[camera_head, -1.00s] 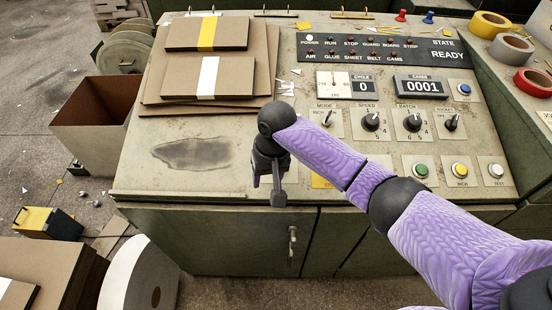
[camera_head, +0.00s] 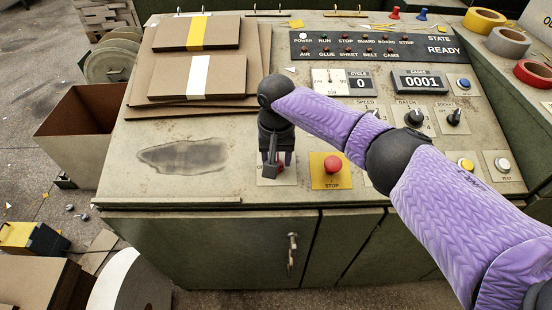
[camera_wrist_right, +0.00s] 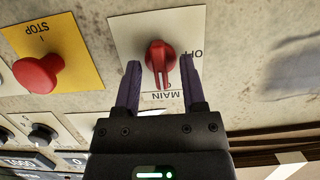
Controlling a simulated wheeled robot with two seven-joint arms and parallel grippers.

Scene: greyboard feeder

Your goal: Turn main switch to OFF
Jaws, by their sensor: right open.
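The red main switch (camera_wrist_right: 159,62) is a rotary knob on a white plate (camera_wrist_right: 120,42) marked MAIN and OFF, seen upside down in the right wrist view. Its ridge runs up and down there, its narrow end towards the word MAIN. My right gripper (camera_wrist_right: 161,66) is open, with one finger on each side of the knob; I cannot tell whether either touches it. In the head view my right gripper (camera_head: 276,160) covers most of the switch. My left gripper is not in view.
A red STOP button (camera_head: 332,164) on a yellow plate sits just right of the switch. The display (camera_head: 440,50) reads READY. Cardboard sheets (camera_head: 199,78) lie at the panel's back left. The panel left of my right gripper is bare apart from a dark patch.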

